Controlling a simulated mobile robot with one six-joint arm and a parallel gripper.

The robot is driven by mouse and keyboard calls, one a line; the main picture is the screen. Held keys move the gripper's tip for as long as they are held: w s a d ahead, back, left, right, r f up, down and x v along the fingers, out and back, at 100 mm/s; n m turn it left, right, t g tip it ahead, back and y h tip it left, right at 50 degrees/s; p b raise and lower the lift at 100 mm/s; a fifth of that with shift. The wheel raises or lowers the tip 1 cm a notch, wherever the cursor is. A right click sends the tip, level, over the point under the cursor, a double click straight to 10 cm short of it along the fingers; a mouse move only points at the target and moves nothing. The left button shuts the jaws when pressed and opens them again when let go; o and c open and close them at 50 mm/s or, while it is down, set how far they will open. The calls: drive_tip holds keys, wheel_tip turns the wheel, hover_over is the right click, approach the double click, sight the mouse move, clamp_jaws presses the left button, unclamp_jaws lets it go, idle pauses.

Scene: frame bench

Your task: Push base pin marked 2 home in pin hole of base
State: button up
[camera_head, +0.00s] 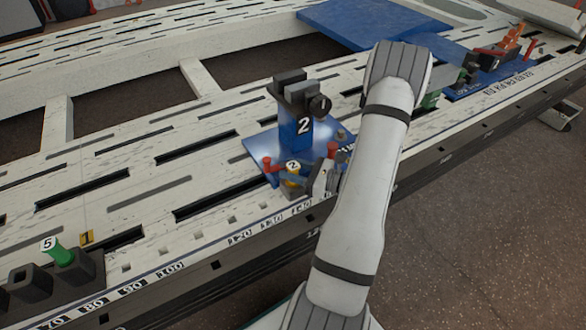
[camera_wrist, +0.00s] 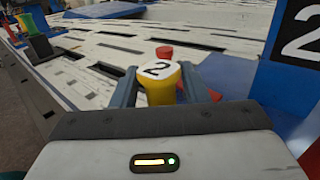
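The base pin marked 2 is yellow with a white top bearing a black 2; it shows in the wrist view (camera_wrist: 160,86) and in the head view (camera_head: 293,178). My gripper (camera_wrist: 160,78) has one finger on each side of the pin, close against it, and appears shut on it. The base is a blue plate (camera_head: 262,146) with a blue block marked 2 (camera_head: 303,132) standing on it; that block also shows at the right of the wrist view (camera_wrist: 292,60). The pin hole and the pin's lower end are hidden.
A red knob (camera_wrist: 164,51) stands just beyond the pin. More red-topped parts (camera_head: 332,149) sit close by on the plate. A green pin marked 5 (camera_head: 62,254) stands in a dark holder at lower left. The slotted white bench (camera_head: 130,165) is mostly clear to the left.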

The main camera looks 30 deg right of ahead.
drive_tip(key=o, duration=0.4)
drive_tip(key=p+v, duration=0.2)
drive_tip(key=v, duration=0.6)
drive_tip(key=shift+r, duration=0.1)
idle(0.4)
drive_tip(key=s+a+r+n+g+p, duration=0.1)
drive_tip(key=a+r+n+g+p, duration=0.7)
drive_tip(key=r, duration=0.5)
drive_tip(key=s+a+r+n+g+p, duration=0.1)
drive_tip(key=a+r+n+g+p, duration=0.6)
drive_tip(key=a+r, duration=0.5)
drive_tip(key=s+a+r+n+t+h+p, duration=0.1)
drive_tip(key=r+n+h+p, duration=0.4)
drive_tip(key=r, duration=0.8)
drive_tip(key=s+a+r+n+t+h+p, duration=0.1)
drive_tip(key=s+a+r+n+h+p, duration=0.3)
drive_tip(key=r+n+p, duration=0.5)
wheel_tip(320, 180, up, 6)
drive_tip(key=s+h+p, duration=0.1)
drive_tip(key=p, duration=0.3)
drive_tip(key=shift+f+t, duration=0.2)
drive_tip(key=shift+t, duration=0.2)
